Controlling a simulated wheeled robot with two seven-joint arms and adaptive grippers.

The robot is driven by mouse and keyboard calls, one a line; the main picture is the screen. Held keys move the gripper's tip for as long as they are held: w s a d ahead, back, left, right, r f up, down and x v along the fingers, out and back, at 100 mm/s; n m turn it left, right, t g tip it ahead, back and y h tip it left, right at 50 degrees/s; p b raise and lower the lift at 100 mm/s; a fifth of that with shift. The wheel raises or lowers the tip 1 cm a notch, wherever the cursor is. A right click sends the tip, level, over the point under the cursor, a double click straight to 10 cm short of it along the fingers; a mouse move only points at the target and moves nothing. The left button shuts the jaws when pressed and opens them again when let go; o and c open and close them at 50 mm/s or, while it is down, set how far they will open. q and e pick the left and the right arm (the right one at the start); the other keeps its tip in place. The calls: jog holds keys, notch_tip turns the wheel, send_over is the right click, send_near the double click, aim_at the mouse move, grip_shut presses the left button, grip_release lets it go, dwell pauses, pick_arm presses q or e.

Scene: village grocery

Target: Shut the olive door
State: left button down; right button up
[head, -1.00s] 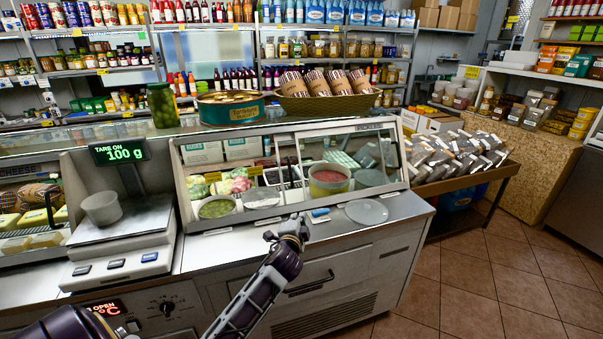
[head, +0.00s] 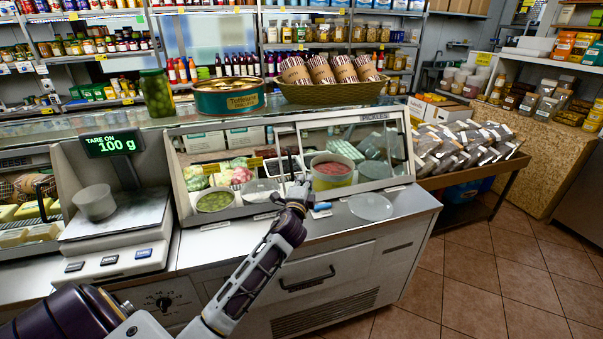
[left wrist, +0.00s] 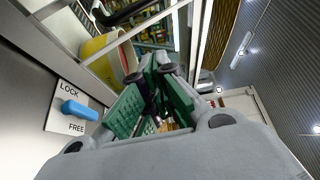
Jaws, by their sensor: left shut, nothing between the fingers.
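The counter display case (head: 225,222) has a slanted glass front with sliding panes. A pane (head: 320,140) with a light frame stands on the right half, below a "PICKLES" label. On the left half, tubs show, one of them green (head: 215,202). No olive label is readable, so I cannot tell the olive door's exact edges. A dark upright handle (head: 290,160) shows near the middle. My left gripper (head: 297,188) is shut and empty, in front of the case's lower middle edge. In the left wrist view its green-padded fingers (left wrist: 165,72) meet; contact is unclear. My right gripper is out of view.
A blue lever (left wrist: 80,111) sits on a LOCK/FREE plate, right beside my left gripper. A round lid (head: 371,207) lies on the counter to the right. A scale (head: 115,230) stands left. A tin (head: 229,98) and a basket (head: 328,94) stand on top.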

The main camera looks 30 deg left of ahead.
aim_at(299, 167)
pick_arm(q)
jog(key=w+a+p, duration=0.1)
jog(key=w+a, duration=0.5)
jog(key=shift+w+a, duration=0.25)
jog(key=shift+w, duration=0.05)
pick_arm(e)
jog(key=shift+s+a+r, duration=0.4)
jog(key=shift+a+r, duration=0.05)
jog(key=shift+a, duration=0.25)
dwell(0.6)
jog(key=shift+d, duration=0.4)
pick_arm(q)
jog(key=shift+a, duration=0.1)
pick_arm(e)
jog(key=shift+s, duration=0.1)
